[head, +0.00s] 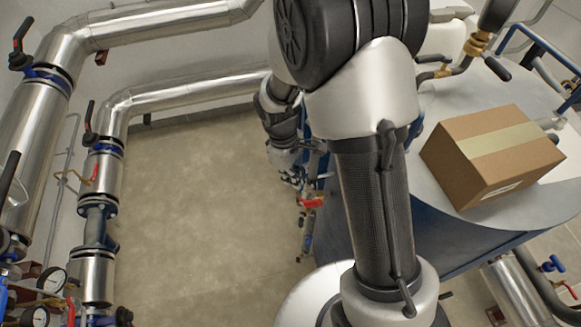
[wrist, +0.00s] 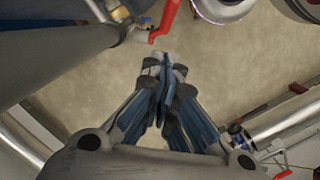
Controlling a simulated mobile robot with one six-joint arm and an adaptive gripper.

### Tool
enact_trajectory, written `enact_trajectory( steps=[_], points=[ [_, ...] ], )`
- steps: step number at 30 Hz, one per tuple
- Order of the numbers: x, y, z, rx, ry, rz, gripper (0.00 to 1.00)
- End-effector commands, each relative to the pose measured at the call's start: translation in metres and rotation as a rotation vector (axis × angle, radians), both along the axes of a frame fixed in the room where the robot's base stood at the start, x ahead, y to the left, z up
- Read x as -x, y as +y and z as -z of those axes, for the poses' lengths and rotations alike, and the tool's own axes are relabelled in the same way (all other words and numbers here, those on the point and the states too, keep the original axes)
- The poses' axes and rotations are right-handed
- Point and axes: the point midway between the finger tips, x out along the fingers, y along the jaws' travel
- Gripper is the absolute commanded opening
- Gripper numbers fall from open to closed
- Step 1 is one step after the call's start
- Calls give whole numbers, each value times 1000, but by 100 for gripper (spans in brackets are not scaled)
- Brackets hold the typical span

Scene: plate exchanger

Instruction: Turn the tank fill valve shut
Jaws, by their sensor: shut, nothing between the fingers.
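My gripper (head: 296,183) hangs low beside the blue-framed unit, partly hidden by my arm in the head view. In the wrist view its fingers (wrist: 166,66) are together and empty. A red valve lever (wrist: 166,20) on a brass body (wrist: 121,13) lies just beyond the fingertips in the wrist view, with a visible gap in the picture. A red lever also shows in the head view (head: 312,203), just below my gripper. I cannot tell for sure that this is the tank fill valve.
Steel pipes (head: 180,100) with other levers run along the left and back. The beige floor (head: 205,205) between is clear.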

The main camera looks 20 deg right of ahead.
Motion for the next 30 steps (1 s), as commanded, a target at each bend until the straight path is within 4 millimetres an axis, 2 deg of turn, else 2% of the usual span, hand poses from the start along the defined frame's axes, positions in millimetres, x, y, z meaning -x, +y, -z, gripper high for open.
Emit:
enact_trajectory(
  steps=[2,9,30],
  points=[
    [3,-2,19,0,4,1,0],
    [21,-21,34,0,0,3,0],
    [27,-27,38,0,0,3,0]
  ],
)
